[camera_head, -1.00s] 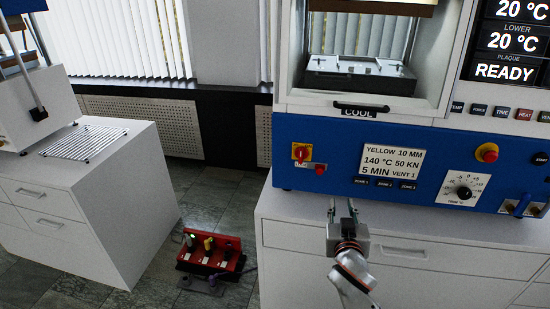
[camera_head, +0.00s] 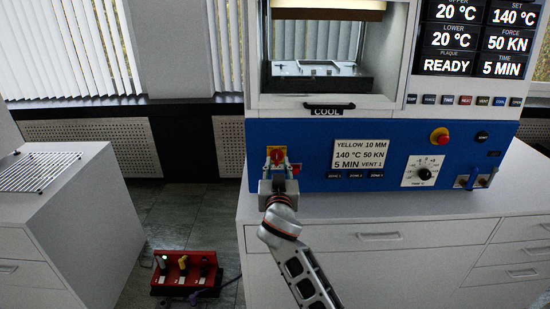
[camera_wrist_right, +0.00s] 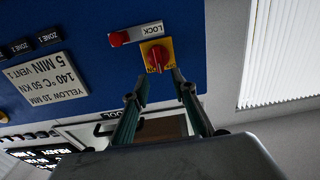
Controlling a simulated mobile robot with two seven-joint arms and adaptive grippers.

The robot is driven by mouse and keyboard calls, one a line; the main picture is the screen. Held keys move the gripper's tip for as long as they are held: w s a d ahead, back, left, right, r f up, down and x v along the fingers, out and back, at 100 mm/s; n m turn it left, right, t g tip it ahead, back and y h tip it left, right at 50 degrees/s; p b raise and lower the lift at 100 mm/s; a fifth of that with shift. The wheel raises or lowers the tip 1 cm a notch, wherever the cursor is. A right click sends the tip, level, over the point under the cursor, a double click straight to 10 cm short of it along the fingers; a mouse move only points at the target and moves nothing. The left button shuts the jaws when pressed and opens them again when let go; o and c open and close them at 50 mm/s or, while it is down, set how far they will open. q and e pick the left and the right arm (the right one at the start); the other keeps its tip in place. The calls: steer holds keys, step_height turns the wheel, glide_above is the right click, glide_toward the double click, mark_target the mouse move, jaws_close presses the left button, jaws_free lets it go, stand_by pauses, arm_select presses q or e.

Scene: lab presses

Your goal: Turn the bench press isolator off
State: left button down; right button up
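The isolator is a red rotary knob on a yellow square plate (camera_head: 277,154), at the left end of the press's blue front panel. It also shows in the right wrist view (camera_wrist_right: 157,55), with its red handle about upright there. A small red part and a LOCK label (camera_wrist_right: 137,34) sit beside it. My right gripper (camera_head: 279,172) is in front of the panel, just below the knob in the head view. In the right wrist view its two fingers (camera_wrist_right: 161,76) are apart with nothing between them, their tips close to the plate. I cannot tell whether they touch it. My left gripper is out of view.
The blue panel carries a printed card (camera_head: 365,157), a red emergency button (camera_head: 439,137) and a dial (camera_head: 424,173). The press stands on a white cabinet (camera_head: 400,245). A red box with levers (camera_head: 187,274) lies on the floor at the left.

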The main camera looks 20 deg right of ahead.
mark_target(277, 155)
steer(key=shift+x, duration=2.15)
steer(key=shift+a, duration=0.1)
jaws_close()
